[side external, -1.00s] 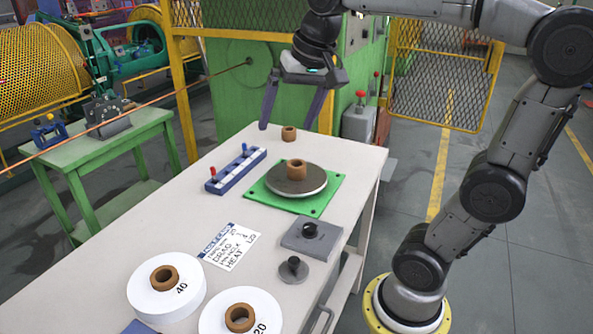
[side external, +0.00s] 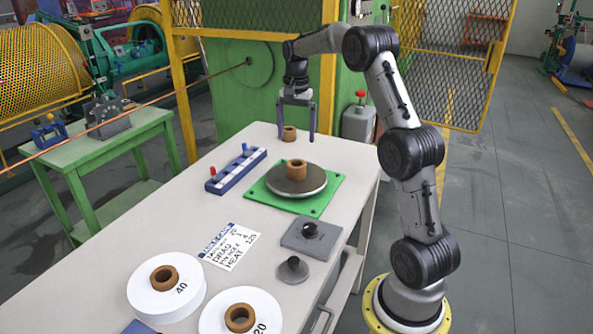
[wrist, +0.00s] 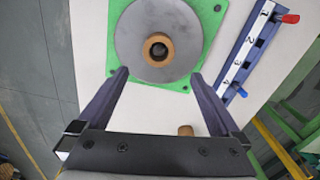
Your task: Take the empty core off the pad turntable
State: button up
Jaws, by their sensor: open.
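The pad turntable is a round grey disc (side external: 313,188) on a green plate (side external: 329,199). A brown hollow core (side external: 296,170) stands upright at the disc's middle. In the wrist view the core (wrist: 158,38) shows as a ring with a dark bore, beyond my fingertips. My gripper (side external: 296,139) is open and empty, fingers pointing down, at the table's far end behind the turntable. In the wrist view its fingertips (wrist: 158,75) reach near the disc's edge (wrist: 126,35) in the picture, apart from the core.
A second brown core (side external: 289,133) stands behind the turntable, close to my fingers in the picture. A blue numbered rack (side external: 236,170) with red and blue pegs lies left. A grey block with a black knob (side external: 312,238) and white rolls (side external: 166,290) are nearer.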

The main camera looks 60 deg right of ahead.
send_over(297, 164)
jog(key=a, duration=0.1)
jog(key=f, duration=0.6)
jog(key=shift+s+a, duration=0.2)
jog(key=shift+s+a+f, duration=0.15)
jog(key=shift+f, duration=2.45)
jog(key=shift+c, duration=0.3)
jog(key=c, duration=1.2)
jog(key=shift+c, duration=0.3)
jog(key=shift+r, duration=0.1)
